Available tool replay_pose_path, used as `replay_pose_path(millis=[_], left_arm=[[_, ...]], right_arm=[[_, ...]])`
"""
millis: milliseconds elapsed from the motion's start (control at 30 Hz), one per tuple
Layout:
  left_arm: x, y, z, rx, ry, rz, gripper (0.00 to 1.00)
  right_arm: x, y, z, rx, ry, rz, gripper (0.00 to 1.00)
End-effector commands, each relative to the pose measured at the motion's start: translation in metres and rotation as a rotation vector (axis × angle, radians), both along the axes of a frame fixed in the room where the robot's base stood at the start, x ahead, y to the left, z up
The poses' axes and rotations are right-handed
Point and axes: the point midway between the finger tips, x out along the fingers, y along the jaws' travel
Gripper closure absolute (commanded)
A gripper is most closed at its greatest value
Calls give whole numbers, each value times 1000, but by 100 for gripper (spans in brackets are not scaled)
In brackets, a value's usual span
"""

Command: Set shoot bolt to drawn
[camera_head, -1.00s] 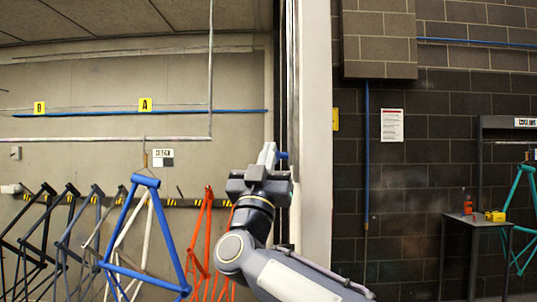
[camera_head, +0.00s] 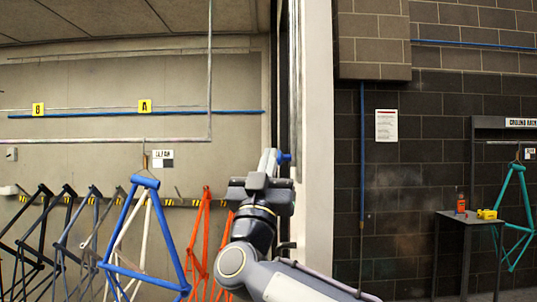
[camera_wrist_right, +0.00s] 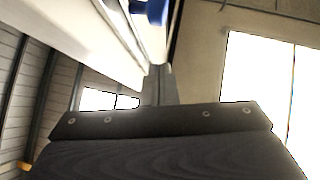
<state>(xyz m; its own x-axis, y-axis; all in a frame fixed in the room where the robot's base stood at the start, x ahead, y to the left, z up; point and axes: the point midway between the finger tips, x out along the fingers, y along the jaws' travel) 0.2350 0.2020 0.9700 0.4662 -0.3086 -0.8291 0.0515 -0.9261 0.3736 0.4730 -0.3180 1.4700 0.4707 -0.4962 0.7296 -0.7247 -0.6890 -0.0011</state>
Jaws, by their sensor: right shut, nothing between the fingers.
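A blue knob (camera_head: 284,158), which looks like the shoot bolt's handle, sits by the edge of the tall pale post. It also shows in the right wrist view (camera_wrist_right: 152,12), just beyond the fingertips. My right gripper (camera_head: 267,161) is upright just left of the knob, with its fingers shut and empty. In the right wrist view the closed fingers (camera_wrist_right: 158,84) point toward the knob; I cannot tell whether they touch it. The rest of the bolt is hidden, so its position cannot be read. My left gripper is not in view.
The pale post (camera_head: 317,140) rises close to the right of my gripper. A blue bicycle frame (camera_head: 140,235) and several others hang at the left. A small table (camera_head: 470,217) with orange and yellow items stands at the right.

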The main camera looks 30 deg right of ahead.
Motion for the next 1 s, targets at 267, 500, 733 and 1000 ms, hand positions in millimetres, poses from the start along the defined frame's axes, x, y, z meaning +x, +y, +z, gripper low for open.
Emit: replay_pose_path(millis=[267, 500, 733, 1000], left_arm=[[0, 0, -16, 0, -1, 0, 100], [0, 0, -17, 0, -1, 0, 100], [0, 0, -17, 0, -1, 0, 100], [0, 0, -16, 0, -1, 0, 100]], right_arm=[[-19, 22, -32, 0, -1, 4, 100], [-23, 26, -35, 0, -1, 4, 100], [-23, 25, -35, 0, -1, 4, 100], [-21, 25, -36, -8, 13, 33, 100]])
